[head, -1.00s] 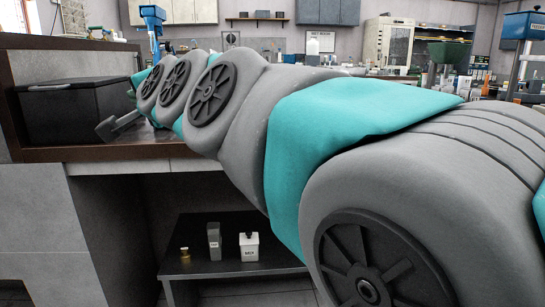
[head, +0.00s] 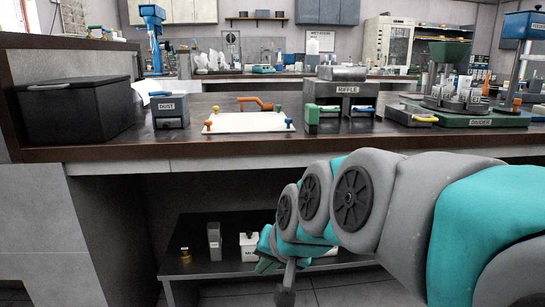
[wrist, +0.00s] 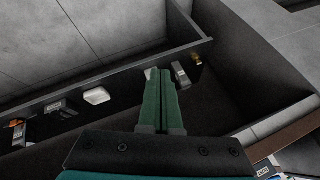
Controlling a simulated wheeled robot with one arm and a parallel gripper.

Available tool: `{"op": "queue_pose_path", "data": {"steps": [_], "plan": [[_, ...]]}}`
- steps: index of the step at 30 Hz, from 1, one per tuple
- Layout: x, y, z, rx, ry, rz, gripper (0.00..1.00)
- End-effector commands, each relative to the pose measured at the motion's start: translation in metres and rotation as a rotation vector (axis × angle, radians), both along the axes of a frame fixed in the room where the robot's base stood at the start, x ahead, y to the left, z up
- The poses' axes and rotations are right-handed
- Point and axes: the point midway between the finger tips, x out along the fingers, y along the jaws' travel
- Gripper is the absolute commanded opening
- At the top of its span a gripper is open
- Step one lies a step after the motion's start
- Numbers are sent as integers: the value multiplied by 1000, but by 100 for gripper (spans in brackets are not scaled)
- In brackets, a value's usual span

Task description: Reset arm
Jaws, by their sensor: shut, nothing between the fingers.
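My gripper shows in the wrist view (wrist: 162,78) as two green fingers lying together, shut with nothing between them. In the head view my arm reaches in from the right, below the front edge of the bench (head: 235,153). The fingers are small and hard to make out there. The arm covers part of the white salt container (head: 249,241). A grey bottle (head: 214,236) and a small brass piece (head: 185,255) stand to its left.
The bench holds a black box (head: 75,112), a dust bin (head: 170,112), a white board with coloured corners (head: 248,122), a riffle (head: 346,90) and a divider (head: 470,118). The wrist view shows more items along the shelf, including a white one (wrist: 97,95). Open air lies above the bench.

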Motion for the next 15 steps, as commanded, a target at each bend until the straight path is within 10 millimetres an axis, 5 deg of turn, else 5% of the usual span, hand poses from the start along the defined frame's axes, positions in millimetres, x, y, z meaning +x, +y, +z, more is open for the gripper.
{"op": "queue_pose_path", "data": {"steps": [6, 15], "plan": [[-94, -87, -79, -210, 267, 72, 0], [-215, -156, -131, -350, 579, 176, 0]]}}
